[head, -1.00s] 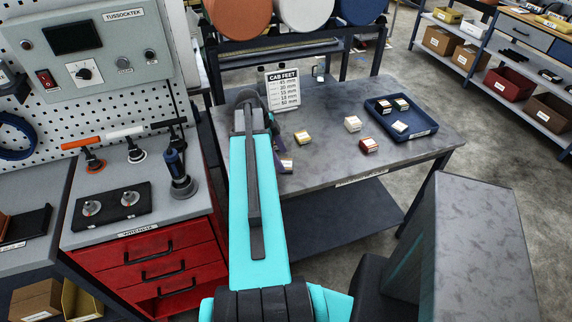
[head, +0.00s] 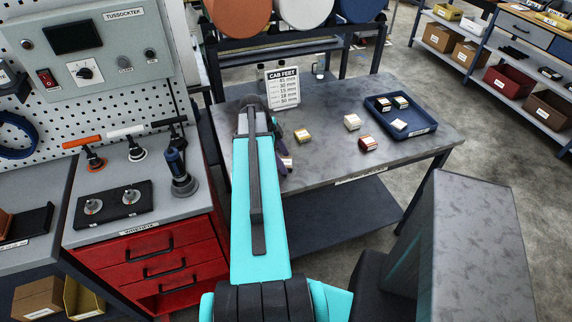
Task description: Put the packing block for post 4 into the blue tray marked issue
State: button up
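The blue tray (head: 418,129) lies at the right of the grey table and holds two small dark-sided blocks (head: 384,104) and (head: 401,102) towards its back. My gripper (head: 279,138) is at the table's left, just behind the pale-topped block and left of the yellow one. My arm hides most of it, so its opening and any contact are unclear.
A card headed CAB FEET (head: 283,88) with several mm heights stands at the back of the table (head: 330,162). The workbench with red drawers (head: 150,262) is left of my arm.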

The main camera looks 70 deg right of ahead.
jog(key=c, duration=1)
jog(key=shift+r, duration=0.15)
jog(key=shift+r+b, duration=1.55)
jog(key=shift+r, duration=3.3)
